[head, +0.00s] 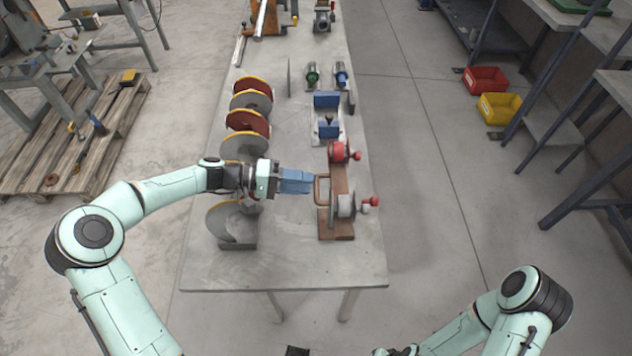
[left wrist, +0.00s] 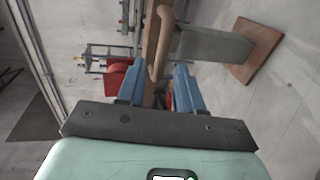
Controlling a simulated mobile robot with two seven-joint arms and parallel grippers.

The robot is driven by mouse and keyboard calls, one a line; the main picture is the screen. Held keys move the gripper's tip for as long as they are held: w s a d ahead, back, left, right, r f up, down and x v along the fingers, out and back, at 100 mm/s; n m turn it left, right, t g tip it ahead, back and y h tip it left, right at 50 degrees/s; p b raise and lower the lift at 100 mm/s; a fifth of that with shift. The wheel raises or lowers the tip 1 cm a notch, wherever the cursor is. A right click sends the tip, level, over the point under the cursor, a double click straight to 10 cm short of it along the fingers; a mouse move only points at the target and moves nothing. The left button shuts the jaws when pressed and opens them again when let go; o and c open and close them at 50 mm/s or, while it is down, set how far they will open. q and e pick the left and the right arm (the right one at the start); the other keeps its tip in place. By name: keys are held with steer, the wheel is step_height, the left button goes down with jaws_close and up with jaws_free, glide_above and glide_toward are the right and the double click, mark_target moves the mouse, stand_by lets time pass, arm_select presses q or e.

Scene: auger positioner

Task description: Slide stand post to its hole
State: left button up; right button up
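A brown stand (head: 341,182) with a brown loop handle (head: 319,191) on its left side stands near the front right of the grey table (head: 280,268). It carries a red round part (head: 338,151) and a grey drum (head: 345,205) with a red knob (head: 374,201). I cannot tell which piece is the post, and no hole is clearly visible. My left gripper (head: 313,181) reaches from the left to the handle. In the left wrist view its blue fingers (left wrist: 158,82) are apart, with the handle (left wrist: 160,45) at or between their tips; contact is unclear. My right gripper is not visible.
Several grey and red discs (head: 248,122) stand in a row along the table's left side. A blue and white fixture (head: 328,118) and small motor-like parts (head: 312,75) sit farther back. The table's front edge is bare. Red (head: 486,79) and yellow bins (head: 499,107) are on the floor right.

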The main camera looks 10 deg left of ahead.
mark_target(316, 182)
arm_select(q)
steer(key=shift+x, duration=1.95)
jaws_close()
steer(key=shift+w+r+p, duration=0.1)
steer(key=shift+r+p, duration=0.4)
steer(key=shift+r, duration=2.25)
steer(key=shift+c, duration=0.4)
jaws_free()
steer(key=shift+o, duration=0.4)
steer(key=shift+f, duration=0.1)
